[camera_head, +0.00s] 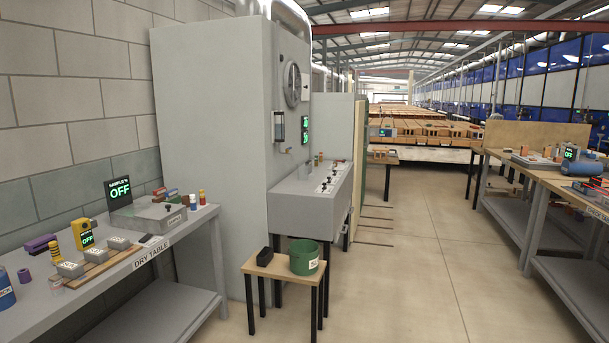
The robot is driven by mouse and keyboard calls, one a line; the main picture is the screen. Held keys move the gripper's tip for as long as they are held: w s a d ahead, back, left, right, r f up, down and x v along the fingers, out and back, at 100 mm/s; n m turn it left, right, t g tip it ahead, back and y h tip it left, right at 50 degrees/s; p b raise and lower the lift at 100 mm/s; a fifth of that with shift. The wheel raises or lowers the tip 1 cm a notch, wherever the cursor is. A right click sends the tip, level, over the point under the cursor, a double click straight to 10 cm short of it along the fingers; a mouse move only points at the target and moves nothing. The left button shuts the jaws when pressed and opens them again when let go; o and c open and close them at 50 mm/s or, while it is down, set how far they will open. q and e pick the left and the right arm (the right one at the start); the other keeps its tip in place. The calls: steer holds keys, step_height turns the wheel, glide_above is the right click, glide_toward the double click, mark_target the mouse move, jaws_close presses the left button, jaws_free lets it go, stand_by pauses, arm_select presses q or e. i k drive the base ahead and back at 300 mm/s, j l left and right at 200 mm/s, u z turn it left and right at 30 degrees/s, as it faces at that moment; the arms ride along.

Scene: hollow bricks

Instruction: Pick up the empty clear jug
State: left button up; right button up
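I cannot make out a clear jug anywhere in the head view. The only clear-looking item is a small upright cylinder (279,127) fixed to the side of the tall grey cabinet (210,130), with a dark lower part; I cannot tell whether it comes off. A green tub (304,258) stands on a small wooden-topped table (268,268) in front of the cabinet. Neither of my grippers is in view.
The dry table (152,255) at left bears a yellow device (88,235), grey blocks and small bottles. A grey console (312,205) juts from the cabinet. A workbench (545,178) with tools stands at right. The central floor (425,260) is clear.

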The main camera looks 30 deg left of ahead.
mark_target(303, 169)
steer(key=i+u, duration=0.1)
steer(key=i, duration=1)
steer(key=i+u, duration=0.1)
steer(key=i, duration=1.05)
steer(key=i+l+u, duration=0.1)
steer(key=i, duration=2.4)
steer(key=i+u, duration=0.35)
steer(key=i+l+u, duration=0.35)
steer(key=i, duration=0.2)
steer(key=j, duration=0.1)
